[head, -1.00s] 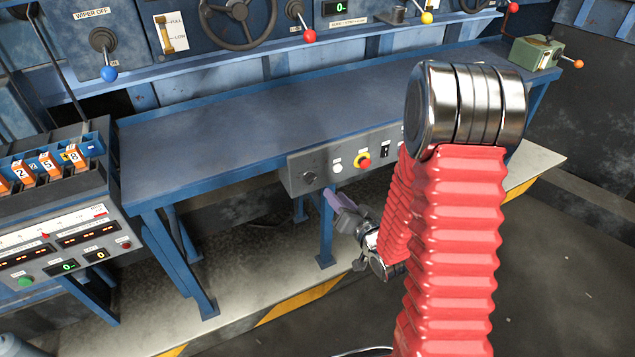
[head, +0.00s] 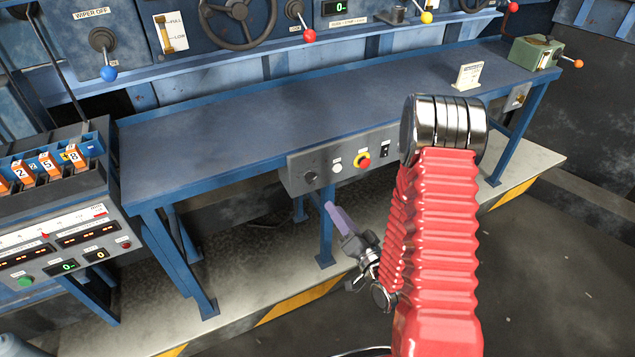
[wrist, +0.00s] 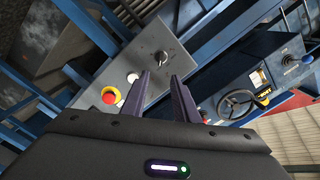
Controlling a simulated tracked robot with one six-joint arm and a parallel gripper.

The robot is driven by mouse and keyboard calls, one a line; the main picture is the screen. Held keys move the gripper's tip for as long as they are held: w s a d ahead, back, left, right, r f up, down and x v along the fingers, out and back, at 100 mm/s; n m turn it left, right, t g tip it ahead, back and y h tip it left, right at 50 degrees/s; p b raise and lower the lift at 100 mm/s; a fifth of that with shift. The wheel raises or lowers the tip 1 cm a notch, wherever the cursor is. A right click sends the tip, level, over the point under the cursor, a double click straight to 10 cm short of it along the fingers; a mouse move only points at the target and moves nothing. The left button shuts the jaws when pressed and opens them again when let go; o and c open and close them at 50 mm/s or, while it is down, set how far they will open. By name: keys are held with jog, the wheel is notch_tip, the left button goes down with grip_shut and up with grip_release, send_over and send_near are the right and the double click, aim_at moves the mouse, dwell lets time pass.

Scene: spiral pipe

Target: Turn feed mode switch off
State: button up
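A grey control panel (head: 296,182) is fixed under the front edge of the blue bench. It carries a black rotary knob (head: 311,178) at its left, a white button (head: 337,168), a red emergency button with a yellow collar (head: 363,160) and a black rocker switch (head: 384,149). Their labels are too small to read, so I cannot tell which is the feed mode switch. My gripper (head: 332,207) is below and in front of the panel, with nothing held. In the wrist view its purple fingers (wrist: 161,78) are apart, pointing toward the panel near the rotary knob (wrist: 162,58).
The blue bench top (head: 230,125) is mostly clear, with a small white card stand (head: 468,75) and a green box (head: 535,52) at its right. A counter unit (head: 70,240) stands at the left. A handwheel (head: 237,20) and levers are on the back wall.

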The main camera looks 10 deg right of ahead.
aim_at(311, 178)
jog(key=x, duration=1.3)
jog(key=shift+w, duration=0.25)
jog(key=shift+c, duration=0.7)
